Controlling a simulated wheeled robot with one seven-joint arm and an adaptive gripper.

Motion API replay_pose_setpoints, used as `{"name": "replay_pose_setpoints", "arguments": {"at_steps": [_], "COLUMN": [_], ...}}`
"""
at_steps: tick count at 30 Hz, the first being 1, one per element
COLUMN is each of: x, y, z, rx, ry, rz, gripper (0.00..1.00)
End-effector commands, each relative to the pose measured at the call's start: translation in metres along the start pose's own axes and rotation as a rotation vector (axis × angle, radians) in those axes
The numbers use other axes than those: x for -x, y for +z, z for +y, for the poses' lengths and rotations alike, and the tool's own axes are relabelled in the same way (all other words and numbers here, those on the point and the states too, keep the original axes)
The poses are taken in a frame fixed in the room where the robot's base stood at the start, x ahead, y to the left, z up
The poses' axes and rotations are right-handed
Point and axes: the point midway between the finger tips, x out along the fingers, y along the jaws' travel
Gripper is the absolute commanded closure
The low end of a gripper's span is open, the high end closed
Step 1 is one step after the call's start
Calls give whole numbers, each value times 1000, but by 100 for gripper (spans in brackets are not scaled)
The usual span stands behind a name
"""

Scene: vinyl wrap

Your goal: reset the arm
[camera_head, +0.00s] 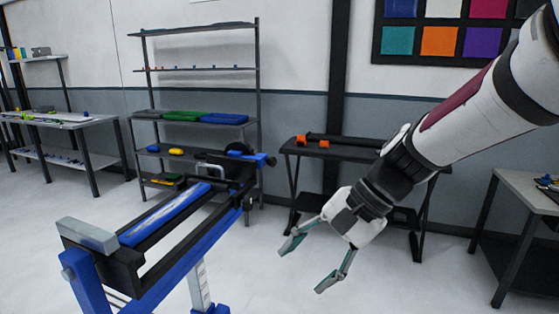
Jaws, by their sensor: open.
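My gripper (305,265) hangs at the end of my white arm (470,115), which reaches in from the upper right. The gripper's two greenish fingers are spread apart and point down and to the left. Nothing shows between them, and I see only floor behind them. The gripper is to the right of the blue and black machine frame, with a gap between them in the picture.
A blue and black machine frame (150,285) stands at the lower left. A grey shelf rack (195,68) is behind it. A black table (345,153) with orange-ended bars stands behind my gripper. Another table (525,190) is at right. Pale floor (265,290) is clear between.

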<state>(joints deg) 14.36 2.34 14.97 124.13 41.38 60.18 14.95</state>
Motion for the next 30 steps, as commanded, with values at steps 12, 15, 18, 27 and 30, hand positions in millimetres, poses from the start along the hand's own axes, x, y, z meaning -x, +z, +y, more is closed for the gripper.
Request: {"name": "replay_pose_setpoints", "arguments": {"at_steps": [12,15,18,27,30], "x": [84,101,114,130,130], "y": [68,79,86,92,92], "z": [105,129,149,175,176], "rx": [469,565,644,745,746], "ry": [304,366,418,488,489], "rz": [344,415,471,541,541], "gripper": [41,41,41,41,41]}}
